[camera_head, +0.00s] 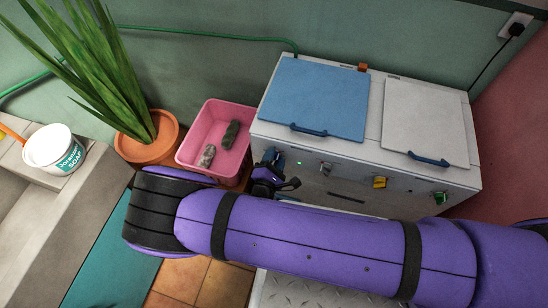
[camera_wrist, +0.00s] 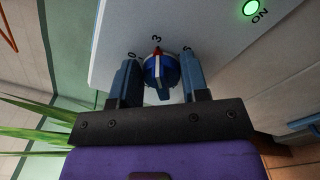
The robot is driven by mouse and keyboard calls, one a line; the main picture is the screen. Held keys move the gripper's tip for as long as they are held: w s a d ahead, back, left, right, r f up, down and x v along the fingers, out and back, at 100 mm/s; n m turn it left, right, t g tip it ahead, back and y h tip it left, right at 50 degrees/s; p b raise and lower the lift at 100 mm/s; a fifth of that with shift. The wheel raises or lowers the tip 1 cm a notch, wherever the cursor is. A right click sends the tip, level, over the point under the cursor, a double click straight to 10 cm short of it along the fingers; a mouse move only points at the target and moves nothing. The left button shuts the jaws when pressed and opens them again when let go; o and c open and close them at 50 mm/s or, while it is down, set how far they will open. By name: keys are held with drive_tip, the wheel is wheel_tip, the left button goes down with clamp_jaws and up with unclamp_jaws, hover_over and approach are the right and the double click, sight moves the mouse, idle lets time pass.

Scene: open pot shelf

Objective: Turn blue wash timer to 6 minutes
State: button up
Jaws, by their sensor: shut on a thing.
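The blue wash timer knob (camera_wrist: 160,72) sits on the white front panel (camera_wrist: 220,40) in the wrist view, between the two fingers of my gripper (camera_wrist: 160,85). My gripper is shut on the knob. A red mark at the knob's top edge points at the printed 3. A 0 shows at the left finger, and another mark by the right finger is partly hidden. In the head view my gripper (camera_head: 272,177) is at the left end of the washer's front (camera_head: 350,190), and I cannot make out the knob there.
The washer has a blue lid (camera_head: 315,97) and a white lid (camera_head: 425,120). Grey (camera_head: 325,168), yellow (camera_head: 379,182) and green (camera_head: 439,197) knobs are to the right. A pink tub (camera_head: 207,125) and a potted plant (camera_head: 160,140) stand left. A green ON light (camera_wrist: 250,8) glows.

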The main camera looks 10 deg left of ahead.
drive_tip(key=m, duration=0.5)
drive_tip(key=shift+d+f+m, duration=0.15)
drive_tip(key=shift+f+m, duration=0.05)
drive_tip(key=shift+m, duration=0.1)
drive_tip(key=shift+f+m, duration=0.2)
drive_tip(key=shift+m, duration=2)
drive_tip(key=o, duration=0.8)
drive_tip(key=shift+o, duration=0.2)
drive_tip(key=s, duration=1.1)
drive_tip(key=shift+a, duration=0.45)
drive_tip(key=shift+w+r, duration=0.1)
drive_tip(key=shift+w, duration=0.05)
